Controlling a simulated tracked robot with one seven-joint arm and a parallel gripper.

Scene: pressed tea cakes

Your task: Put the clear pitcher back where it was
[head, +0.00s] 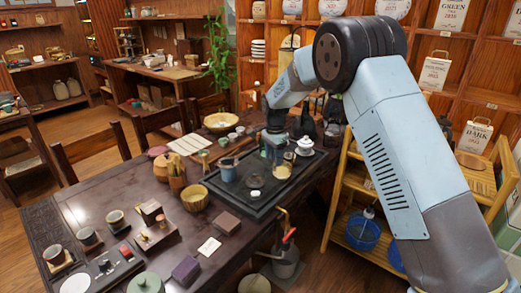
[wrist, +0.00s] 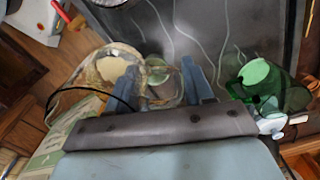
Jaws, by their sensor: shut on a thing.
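The clear pitcher (wrist: 108,72) is see-through glass with a yellowish tint, and it shows in the wrist view at and between my fingers. In the head view the clear pitcher (head: 282,172) is at the right part of the dark tea tray (head: 250,205). My gripper (wrist: 167,82) is shut on it; in the head view my gripper (head: 274,148) is above the tray's right side. I cannot tell whether the pitcher's base touches the tray.
A green glass vessel (wrist: 270,88) is close to my right finger in the wrist view. A white lidded bowl (head: 305,148) is right of my gripper. A dark cup (head: 228,172) and a small white piece (head: 255,194) are on the tray. A bamboo shelf (head: 350,190) stands right.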

